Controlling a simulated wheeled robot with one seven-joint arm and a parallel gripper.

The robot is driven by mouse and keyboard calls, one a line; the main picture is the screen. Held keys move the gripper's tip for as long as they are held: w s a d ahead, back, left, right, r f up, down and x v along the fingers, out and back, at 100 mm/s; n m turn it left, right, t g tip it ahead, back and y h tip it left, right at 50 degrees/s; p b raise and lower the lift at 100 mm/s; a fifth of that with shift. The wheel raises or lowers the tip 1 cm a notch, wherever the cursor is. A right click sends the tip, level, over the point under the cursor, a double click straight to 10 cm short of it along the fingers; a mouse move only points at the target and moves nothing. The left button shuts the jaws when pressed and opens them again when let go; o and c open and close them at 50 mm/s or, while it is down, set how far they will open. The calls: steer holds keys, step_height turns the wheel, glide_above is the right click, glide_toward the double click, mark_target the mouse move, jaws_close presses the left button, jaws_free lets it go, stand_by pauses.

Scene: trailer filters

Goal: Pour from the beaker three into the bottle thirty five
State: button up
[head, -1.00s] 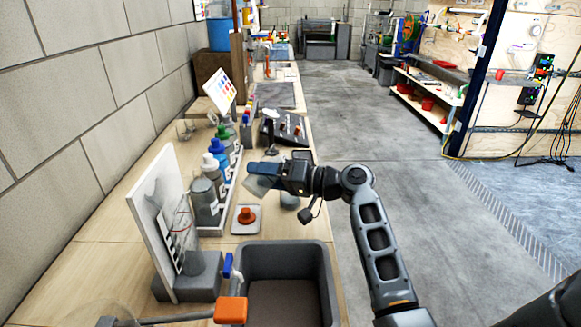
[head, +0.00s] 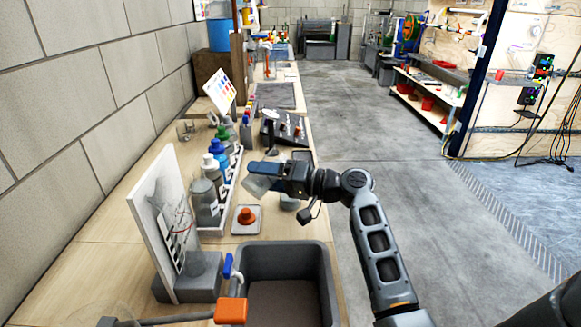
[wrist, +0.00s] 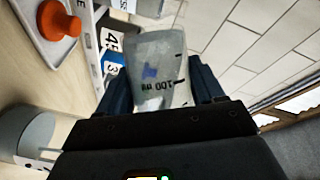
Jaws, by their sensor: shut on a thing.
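My gripper (head: 278,177) is shut on a clear beaker (head: 256,187) and holds it above the bench, tilted with its mouth away from the gripper. In the wrist view the beaker (wrist: 160,75) sits between the two dark fingers, with a "100 ml" mark and a small blue patch. Several bottles (head: 206,203) with grey, blue and green tops stand in a row on a white rack to the left of the beaker. Their numbers are too small in the head view; the wrist view shows part of labels (wrist: 111,42), one reading "45". I cannot tell which bottle is thirty five.
An orange knob (head: 246,215) on a white plate lies below the beaker. A grey sink (head: 322,270) with an orange and blue tap (head: 231,309) is in front. A white board (head: 158,215) stands at left. A dark stand (head: 285,132) is behind; a wall borders the bench.

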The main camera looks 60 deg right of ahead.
steer(key=shift+r+m+t+p, duration=0.4)
steer(key=shift+r+m+p, duration=0.1)
steer(key=shift+m, duration=0.1)
stand_by(1.1)
steer(key=shift+d+r+m, duration=0.15)
steer(key=shift+r+m, duration=0.1)
steer(key=shift+m, duration=0.15)
stand_by(0.7)
